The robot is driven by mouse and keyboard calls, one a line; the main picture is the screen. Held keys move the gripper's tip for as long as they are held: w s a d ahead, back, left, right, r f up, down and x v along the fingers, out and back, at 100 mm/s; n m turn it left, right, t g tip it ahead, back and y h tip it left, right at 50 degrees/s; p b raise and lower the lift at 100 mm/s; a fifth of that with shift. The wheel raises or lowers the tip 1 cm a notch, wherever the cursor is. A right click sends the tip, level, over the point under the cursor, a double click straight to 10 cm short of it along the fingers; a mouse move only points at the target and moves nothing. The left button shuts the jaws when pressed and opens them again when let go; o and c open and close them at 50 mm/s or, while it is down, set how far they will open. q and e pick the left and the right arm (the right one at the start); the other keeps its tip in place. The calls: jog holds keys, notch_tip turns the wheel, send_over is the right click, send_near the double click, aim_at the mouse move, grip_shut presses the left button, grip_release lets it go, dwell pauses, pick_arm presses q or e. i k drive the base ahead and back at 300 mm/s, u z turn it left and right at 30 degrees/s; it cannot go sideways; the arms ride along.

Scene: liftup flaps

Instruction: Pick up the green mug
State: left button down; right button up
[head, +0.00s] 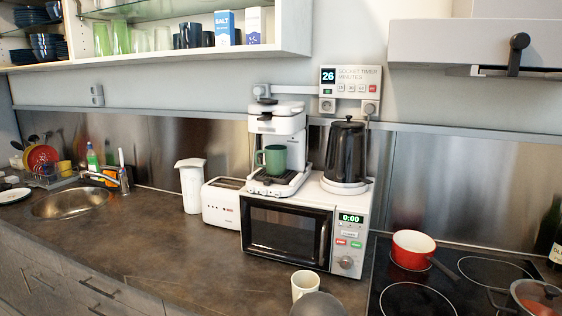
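The green mug (275,157) stands upright on the drip tray of the white coffee machine (290,122), under its brewing head. Its handle points to the left. The coffee machine stands on top of the white microwave (367,215). Neither of my grippers can be made out in the head view.
A black kettle (346,152) stands right of the coffee machine. A toaster (220,207) and a white jug (191,187) are to the left. A white mug (303,283) and a grey rounded shape I cannot identify are in front. A red pot (412,248) sits on the hob.

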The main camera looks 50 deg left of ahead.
aim_at(276, 156)
jog(key=u, duration=0.1)
jog(key=k, duration=1.1)
jog(key=u, duration=3.45)
jog(key=k, duration=0.1)
jog(key=z, duration=1.6)
jog(key=i, duration=0.9)
jog(key=u, duration=0.1)
